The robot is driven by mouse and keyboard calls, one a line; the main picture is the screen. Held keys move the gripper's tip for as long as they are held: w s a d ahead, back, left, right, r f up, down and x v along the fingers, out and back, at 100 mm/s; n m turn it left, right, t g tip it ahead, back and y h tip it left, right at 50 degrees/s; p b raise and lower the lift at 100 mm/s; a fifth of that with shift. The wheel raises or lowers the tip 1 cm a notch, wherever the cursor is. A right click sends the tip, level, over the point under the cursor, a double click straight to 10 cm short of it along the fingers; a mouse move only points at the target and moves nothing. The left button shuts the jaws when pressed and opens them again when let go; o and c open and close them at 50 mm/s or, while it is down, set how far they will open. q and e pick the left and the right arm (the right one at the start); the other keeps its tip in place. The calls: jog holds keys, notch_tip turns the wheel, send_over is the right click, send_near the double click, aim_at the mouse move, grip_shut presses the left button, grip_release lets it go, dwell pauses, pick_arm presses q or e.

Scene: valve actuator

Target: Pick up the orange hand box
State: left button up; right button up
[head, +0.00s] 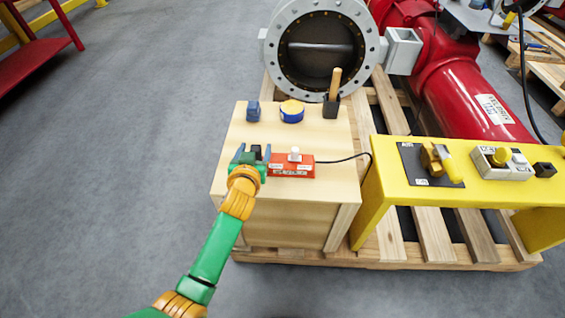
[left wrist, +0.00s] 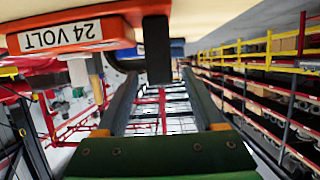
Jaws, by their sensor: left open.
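The orange hand box (head: 291,171) lies on the light wooden crate top, with a white knob on top and a black cable leaving its right side. In the left wrist view the orange box (left wrist: 75,35) shows its "24 VOLT" label at upper left, beside the fingers. My left gripper (head: 252,153) is open just left of the box, low over the crate top. A small black block (left wrist: 157,50) shows between or just beyond its fingertips; I cannot tell whether it touches them. My right gripper is not in view.
On the crate (head: 238,185) stand a blue block (head: 253,111), a blue-and-yellow round tin (head: 292,111) and a black holder with a wooden handle (head: 332,98). A yellow bench (head: 400,194) with switches stands close on the right. A flanged grey valve (head: 320,75) rises behind.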

pick_arm(q)
jog(key=x, duration=0.4)
jog(key=shift+f, duration=0.3)
grip_shut()
dwell(1.1)
